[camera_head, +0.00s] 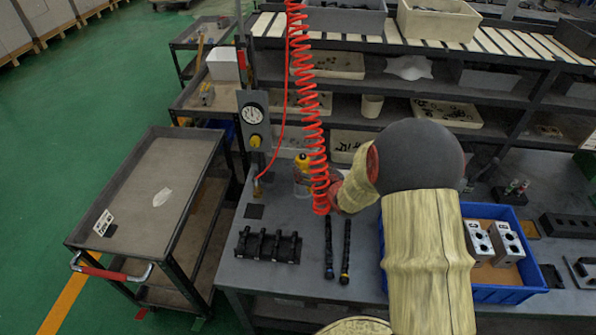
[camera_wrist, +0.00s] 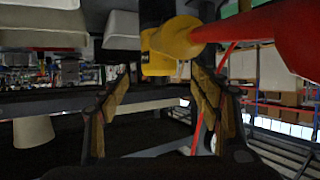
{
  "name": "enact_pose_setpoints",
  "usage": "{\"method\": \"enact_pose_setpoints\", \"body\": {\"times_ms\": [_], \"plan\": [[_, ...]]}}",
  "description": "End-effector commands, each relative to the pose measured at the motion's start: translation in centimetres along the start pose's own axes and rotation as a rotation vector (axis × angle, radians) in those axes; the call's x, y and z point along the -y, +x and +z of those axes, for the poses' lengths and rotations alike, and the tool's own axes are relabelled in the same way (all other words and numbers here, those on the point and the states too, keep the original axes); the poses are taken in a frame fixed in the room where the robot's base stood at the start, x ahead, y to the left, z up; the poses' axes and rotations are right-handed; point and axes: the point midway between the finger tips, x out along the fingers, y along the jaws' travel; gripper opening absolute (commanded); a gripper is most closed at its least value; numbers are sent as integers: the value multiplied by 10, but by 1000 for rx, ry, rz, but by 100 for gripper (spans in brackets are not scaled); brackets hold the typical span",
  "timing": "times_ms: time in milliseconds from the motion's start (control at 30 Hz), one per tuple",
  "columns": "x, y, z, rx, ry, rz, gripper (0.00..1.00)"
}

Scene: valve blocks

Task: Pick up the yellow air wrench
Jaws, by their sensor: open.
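The yellow air wrench (camera_wrist: 185,40) shows large at the top middle of the wrist view, with a yellow body, a dark part and a thick red piece running off to the right. My gripper (camera_wrist: 162,78) is open, one finger on each side, with the wrench's lower edge just above and between the fingertips. I cannot tell whether they touch. In the head view a small yellow part (camera_head: 303,162), likely the wrench, shows behind the red coiled hose (camera_head: 312,120).
A gauge panel (camera_head: 253,115) stands left of the hose. A black block rack (camera_head: 268,246) and two dark rods (camera_head: 345,250) lie on the bench. A blue bin (camera_head: 510,295) holding metal valve blocks (camera_head: 508,242) is at right. Shelves (camera_head: 500,93) with pale trays stand behind.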

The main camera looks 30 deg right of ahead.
Motion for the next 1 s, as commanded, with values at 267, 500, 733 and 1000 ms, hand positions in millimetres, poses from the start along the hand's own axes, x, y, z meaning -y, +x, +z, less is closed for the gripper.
{"method": "enact_pose_setpoints", "body": {"times_ms": [267, 500, 733, 1000], "plan": [[1, 32, 1, 0, -1, -1, 64], [0, 62, 0, 2, 0, 0, 64], [0, 66, -2, 1, 0, 1, 64], [0, 65, -2, 1, -1, 1, 52]]}}
